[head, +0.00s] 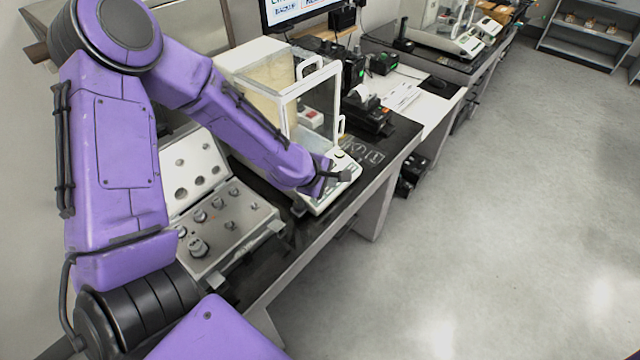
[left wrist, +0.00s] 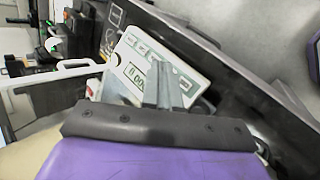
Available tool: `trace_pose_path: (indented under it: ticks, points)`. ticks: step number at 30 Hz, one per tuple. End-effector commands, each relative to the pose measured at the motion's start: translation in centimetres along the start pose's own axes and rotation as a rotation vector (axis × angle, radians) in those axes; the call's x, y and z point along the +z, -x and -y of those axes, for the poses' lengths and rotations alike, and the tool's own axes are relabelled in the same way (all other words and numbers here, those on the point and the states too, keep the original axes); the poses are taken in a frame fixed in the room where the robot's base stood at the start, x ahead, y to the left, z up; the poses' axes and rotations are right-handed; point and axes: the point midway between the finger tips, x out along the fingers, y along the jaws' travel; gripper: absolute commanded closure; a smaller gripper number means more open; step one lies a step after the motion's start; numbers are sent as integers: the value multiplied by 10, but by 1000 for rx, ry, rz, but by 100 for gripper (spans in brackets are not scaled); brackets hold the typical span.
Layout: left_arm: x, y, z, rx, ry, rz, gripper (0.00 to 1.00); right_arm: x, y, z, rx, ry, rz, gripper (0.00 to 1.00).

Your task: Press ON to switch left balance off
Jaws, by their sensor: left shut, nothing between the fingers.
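The left balance (head: 345,160) stands on the dark weighing table, with a glass draft shield behind its white control panel. In the left wrist view its panel (left wrist: 130,48) shows a row of green-edged keys and a small display with dark digits that look like zeros. My left gripper (head: 345,176) is shut and empty, over the front panel. In the left wrist view its fingertips (left wrist: 164,72) cover part of the panel beside the display. I cannot tell whether they touch a key, and the key labels are too small to read. My right gripper is not in view.
An open weight case (head: 225,222) lies on the table left of the balance. A small printer (head: 365,115) and papers (head: 402,98) are behind it. Another balance (head: 455,42) stands on the far table. The floor to the right is clear.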

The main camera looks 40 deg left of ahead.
Motion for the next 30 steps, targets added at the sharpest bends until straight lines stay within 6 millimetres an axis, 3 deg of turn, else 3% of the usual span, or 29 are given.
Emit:
trace_pose_path:
  ticks: [1, 10, 16, 30]
  points:
    - [-4, -9, 8, 0, 1, 0, 100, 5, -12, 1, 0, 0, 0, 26]
    - [-26, -41, 31, 0, -1, 1, 100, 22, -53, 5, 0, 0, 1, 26]
    - [-36, -52, 38, -1, 0, 2, 100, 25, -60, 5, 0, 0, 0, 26]
    - [-37, -52, 38, -1, -1, 2, 100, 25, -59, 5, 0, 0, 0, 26]
